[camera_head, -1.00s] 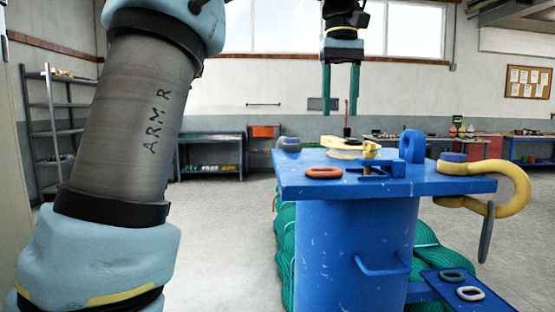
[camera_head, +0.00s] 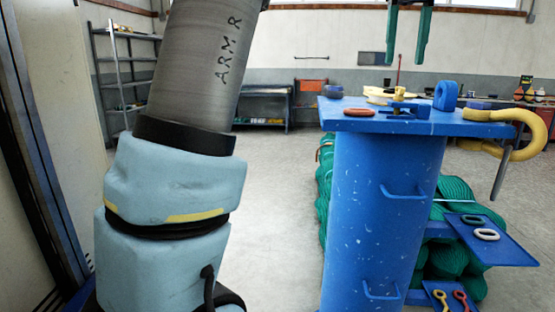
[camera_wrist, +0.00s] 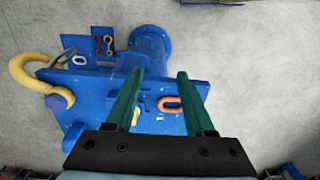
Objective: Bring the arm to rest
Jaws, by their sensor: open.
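My gripper (camera_head: 406,40) hangs at the top of the head view, its two green fingers pointing down, apart and with nothing between them. It is above and clear of the blue stand's top plate (camera_head: 352,122). In the wrist view my gripper (camera_wrist: 158,95) is also open, and the blue plate (camera_wrist: 100,85) lies below the fingers. My arm, marked "ARM R", fills the left part of the head view. The palm of my gripper is cut off by the top edge of the head view.
Green net bundles (camera_head: 447,258) lie behind the stand. A lower blue tray (camera_head: 505,248) juts right. Floor left of the stand is clear.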

